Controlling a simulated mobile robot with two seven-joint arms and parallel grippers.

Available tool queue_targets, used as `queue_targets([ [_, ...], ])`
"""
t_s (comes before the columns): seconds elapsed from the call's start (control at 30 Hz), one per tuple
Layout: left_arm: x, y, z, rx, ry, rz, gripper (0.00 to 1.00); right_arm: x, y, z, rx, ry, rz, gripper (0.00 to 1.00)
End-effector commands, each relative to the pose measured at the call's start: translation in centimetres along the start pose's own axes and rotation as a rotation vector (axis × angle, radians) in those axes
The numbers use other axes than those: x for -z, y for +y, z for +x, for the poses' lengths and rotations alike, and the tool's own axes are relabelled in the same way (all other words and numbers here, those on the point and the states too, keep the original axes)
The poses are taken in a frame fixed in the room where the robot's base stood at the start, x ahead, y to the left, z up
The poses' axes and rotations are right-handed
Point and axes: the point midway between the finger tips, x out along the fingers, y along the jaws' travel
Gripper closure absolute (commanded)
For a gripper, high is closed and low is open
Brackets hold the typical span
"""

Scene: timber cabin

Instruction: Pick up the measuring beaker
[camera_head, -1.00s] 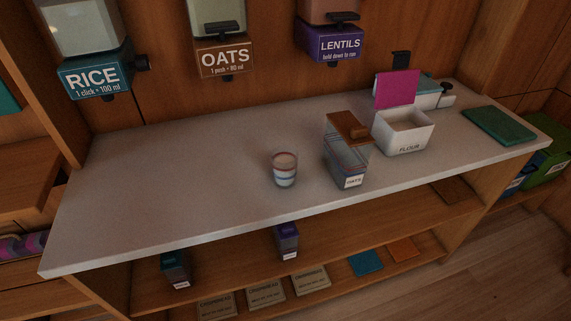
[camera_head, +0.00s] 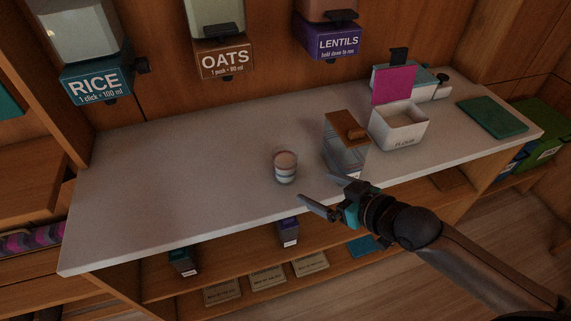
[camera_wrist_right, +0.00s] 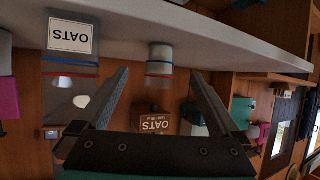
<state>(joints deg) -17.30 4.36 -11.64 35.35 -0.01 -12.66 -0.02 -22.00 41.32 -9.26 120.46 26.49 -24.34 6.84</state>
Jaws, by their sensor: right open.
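The measuring beaker (camera_head: 285,167) is a small clear cup with blue and red bands. It stands upright on the grey counter (camera_head: 190,165), left of the oats container. In the right wrist view the beaker (camera_wrist_right: 160,60) appears upside down, beyond and between the two fingers. My right gripper (camera_head: 318,191) is open and empty, at the counter's front edge, to the right of and nearer than the beaker, not touching it. In the right wrist view the open fingers of the right gripper (camera_wrist_right: 162,92) show spread apart. My left gripper is not in view.
A clear oats container (camera_head: 343,158) with a wooden lid stands close right of the beaker, behind my right gripper. A white flour box (camera_head: 400,130) and green board (camera_head: 492,117) are further right. Dispensers, including the oats one (camera_head: 224,60), hang behind. The counter's left is clear.

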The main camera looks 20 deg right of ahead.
Motion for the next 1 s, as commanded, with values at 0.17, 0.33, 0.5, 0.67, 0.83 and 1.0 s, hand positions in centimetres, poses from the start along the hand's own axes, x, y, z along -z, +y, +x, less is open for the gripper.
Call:
queue_targets([
  [0.17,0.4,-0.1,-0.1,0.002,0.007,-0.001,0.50,2.4,0.6,-0.1,0.025,0.075,-0.005,0.00],
  [0.33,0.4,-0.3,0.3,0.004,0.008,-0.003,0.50,2.7,0.6,1.4,0.027,0.085,-0.002,0.00],
  [0.5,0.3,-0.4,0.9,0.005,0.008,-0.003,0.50,2.8,0.5,3.6,0.026,0.084,-0.002,0.00],
  [0.67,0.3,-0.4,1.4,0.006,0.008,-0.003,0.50,2.9,0.5,5.7,0.026,0.083,-0.003,0.00],
  [0.83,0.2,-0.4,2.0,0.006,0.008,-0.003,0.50,3.1,0.3,8.1,0.026,0.082,-0.003,0.00],
  [1.0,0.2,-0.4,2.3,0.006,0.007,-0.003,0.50,3.2,0.3,9.4,0.027,0.081,-0.004,0.00],
])
